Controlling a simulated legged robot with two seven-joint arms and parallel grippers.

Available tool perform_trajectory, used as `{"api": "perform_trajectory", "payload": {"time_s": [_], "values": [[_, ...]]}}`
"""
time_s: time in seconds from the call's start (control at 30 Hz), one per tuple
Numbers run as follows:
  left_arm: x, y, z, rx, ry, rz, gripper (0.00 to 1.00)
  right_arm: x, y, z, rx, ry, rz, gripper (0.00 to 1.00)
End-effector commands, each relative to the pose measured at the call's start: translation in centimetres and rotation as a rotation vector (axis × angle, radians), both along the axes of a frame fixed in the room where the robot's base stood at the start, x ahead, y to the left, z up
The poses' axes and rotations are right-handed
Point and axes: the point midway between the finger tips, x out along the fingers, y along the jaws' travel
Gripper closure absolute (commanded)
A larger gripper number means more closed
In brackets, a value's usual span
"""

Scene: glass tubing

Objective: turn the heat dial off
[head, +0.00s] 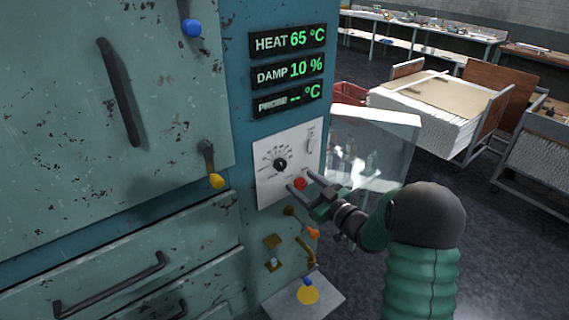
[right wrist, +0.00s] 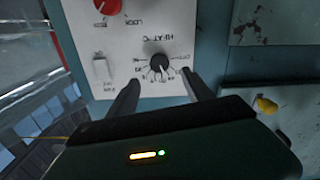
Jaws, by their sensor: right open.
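The heat dial (head: 280,165) is a small black knob on a white panel (head: 262,187) with a printed scale around it. The right wrist view shows the black dial (right wrist: 160,63) upside down, just beyond and between my open fingers, apart from them. Its exact setting is too small to read. The display (head: 289,40) above reads HEAT 65 °C. My right gripper (head: 300,181) is open and empty in front of the panel, near the red knob (head: 300,184) below the dial in the head view. My left gripper is not in view.
A white switch (right wrist: 103,70) sits on the same panel. An orange-tipped lever (head: 313,233), brass fittings and a yellow disc (head: 308,292) lie below. A yellow-tipped door handle (head: 215,180) is at the left. A clear bin (head: 372,150) stands right of the cabinet.

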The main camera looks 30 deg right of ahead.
Motion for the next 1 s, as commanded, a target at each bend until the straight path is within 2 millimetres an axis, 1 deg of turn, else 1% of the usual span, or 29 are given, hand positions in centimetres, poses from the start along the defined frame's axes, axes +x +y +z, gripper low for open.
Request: {"api": "perform_trajectory", "payload": {"time_s": [0.03, 0.2, 0.33, 0.4, 0.5, 0.73, 1.0], "values": [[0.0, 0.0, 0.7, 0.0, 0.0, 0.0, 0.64, 1.3, 0.2, 0.3, 0.002, 0.0, 0.005, 0.41], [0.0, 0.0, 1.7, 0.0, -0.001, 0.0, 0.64, 5.6, 0.5, 0.3, 0.0, 0.0, 0.003, 0.41], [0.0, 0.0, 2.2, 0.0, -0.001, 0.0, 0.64, 7.8, 0.6, 0.3, 0.0, -0.002, 0.001, 0.41], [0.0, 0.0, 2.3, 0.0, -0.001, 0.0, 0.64, 8.6, 0.7, 0.2, 0.0, -0.002, 0.002, 0.41], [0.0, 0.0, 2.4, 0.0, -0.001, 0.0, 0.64, 9.1, 0.7, 0.1, -0.001, -0.001, 0.001, 0.41], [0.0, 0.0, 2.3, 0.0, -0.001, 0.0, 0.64, 9.2, 0.8, 0.1, -0.001, -0.001, 0.001, 0.41], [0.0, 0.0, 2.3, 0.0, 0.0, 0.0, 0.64, 9.2, 0.7, 0.1, -0.001, -0.001, 0.001, 0.76]]}}
